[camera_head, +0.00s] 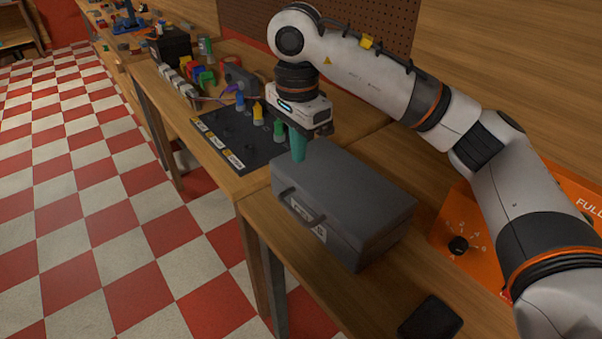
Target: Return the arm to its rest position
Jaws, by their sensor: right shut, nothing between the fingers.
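My right arm comes in from the right and arches over to my right gripper (308,128), which points down above the far edge of the grey case. The gripper is shut and holds nothing; its fingertips are hard to make out. A teal tapered piece (298,145) shows just below it, and I cannot tell whether it is a standing tool or part of the fingers. The grey case (345,195) is closed, with its handle and label facing the aisle. My left gripper is not in view.
A black mat (228,138) with labels holds upright tools with blue (240,101), yellow (257,112) and green (279,130) handles. An orange panel with a black knob (458,245) is at the right. A black flat object (430,318) lies in front. The checkered floor is clear.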

